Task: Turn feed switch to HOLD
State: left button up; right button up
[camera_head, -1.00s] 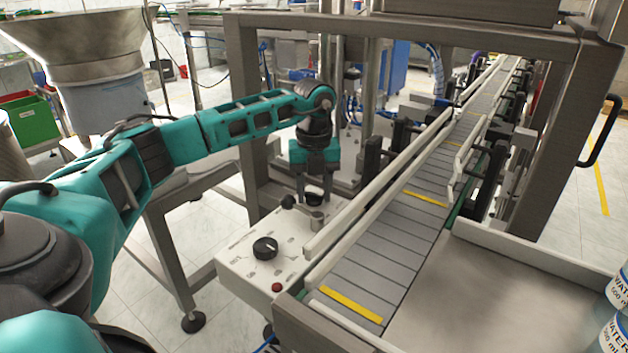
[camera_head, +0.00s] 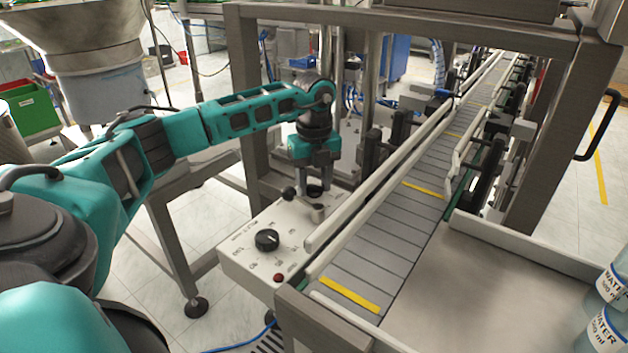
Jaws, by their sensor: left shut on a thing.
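A light control box (camera_head: 240,262) stands beside the conveyor. On it are a black round dial (camera_head: 267,240) with printed marks around it, a red button (camera_head: 279,277), a black ball-ended lever (camera_head: 288,193) and a small metal cylinder (camera_head: 318,212). My left gripper (camera_head: 314,187) points straight down over the far end of the box. It is shut on a dark knob there, seemingly the feed switch, which is mostly hidden by the fingers. Its label and setting cannot be read. My right gripper is not in view.
The conveyor (camera_head: 392,238) with its pale side rails runs close along the right of the box. A steel frame post (camera_head: 247,110) stands behind my left arm. A tray (camera_head: 480,285) and water bottles (camera_head: 606,318) are at the lower right.

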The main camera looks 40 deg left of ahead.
aim_at(314, 185)
pick_arm(q)
jog(key=o, duration=0.9)
jog(key=shift+r, duration=0.15)
notch_tip(314, 185, up, 13)
jog(key=shift+f, duration=0.1)
